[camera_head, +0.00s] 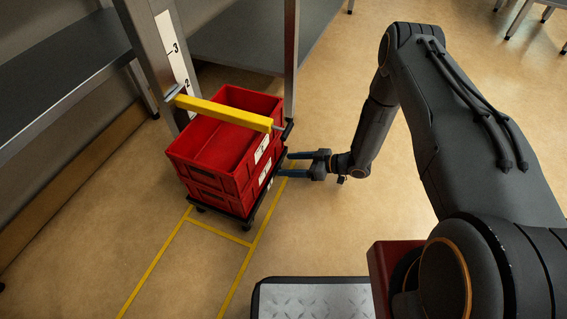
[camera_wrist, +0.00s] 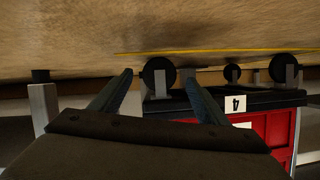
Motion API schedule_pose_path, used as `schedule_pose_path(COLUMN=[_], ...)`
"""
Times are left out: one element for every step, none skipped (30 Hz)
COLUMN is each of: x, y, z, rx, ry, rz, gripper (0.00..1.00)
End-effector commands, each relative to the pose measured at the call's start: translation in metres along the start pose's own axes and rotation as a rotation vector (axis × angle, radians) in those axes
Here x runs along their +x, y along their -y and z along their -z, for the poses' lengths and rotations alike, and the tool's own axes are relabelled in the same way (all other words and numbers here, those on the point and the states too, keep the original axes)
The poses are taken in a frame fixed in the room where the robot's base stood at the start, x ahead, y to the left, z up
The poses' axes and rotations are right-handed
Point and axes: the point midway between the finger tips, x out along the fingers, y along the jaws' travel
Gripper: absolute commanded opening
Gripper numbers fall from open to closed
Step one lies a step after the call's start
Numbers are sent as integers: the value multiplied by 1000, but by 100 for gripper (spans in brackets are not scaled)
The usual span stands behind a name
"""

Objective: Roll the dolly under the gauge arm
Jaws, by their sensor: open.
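A black dolly (camera_head: 232,212) on casters carries a stack of red crates (camera_head: 208,181). The yellow gauge arm (camera_head: 225,113) reaches out from a metal post (camera_head: 152,50) and crosses over the top crate in the head view; the height gap between them cannot be told. My gripper (camera_head: 286,164) is open at the dolly's right side, low down, its fingers pointing toward it. In the wrist view, which is upside down, the open fingers (camera_wrist: 157,76) reach toward the dolly's casters (camera_wrist: 158,77) and its dark edge. I cannot tell whether they touch.
Yellow floor lines (camera_head: 220,232) mark a lane at and in front of the dolly. Open floor (camera_head: 330,210) lies to the right of the dolly.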

Motion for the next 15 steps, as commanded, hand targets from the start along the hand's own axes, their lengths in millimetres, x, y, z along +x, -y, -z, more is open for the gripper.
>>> schedule_pose_path(x=[-11, -16, -22, -26, -29, -33, -36, -38, -40, -41, -42, -42, -42, -42, -42], y=[0, 1, 1, 0, 1, 1, 1, 1, 1, 1, 1, 1, 1, 1, 0], z=[2, 2, 2, 2, 2, 2, 1, 1, 1, 1, 0, 0, 0, 0, 0], rx=[2, 2, 1, 1, 1, 0, 0, 0, 0, 0, 0, 0, -1, -1, -1], ry=[-1, -1, -1, -1, -1, 0, 0, 0, 0, 0, 0, 0, 0, 0, 0], rz=[-4, -3, -2, -2, -2, -1, -1, -1, -1, 0, 0, 1, 1, 1, 1], gripper=[69, 69, 69, 69, 69, 69, 69, 69, 69, 69, 69, 69, 69, 69, 69])
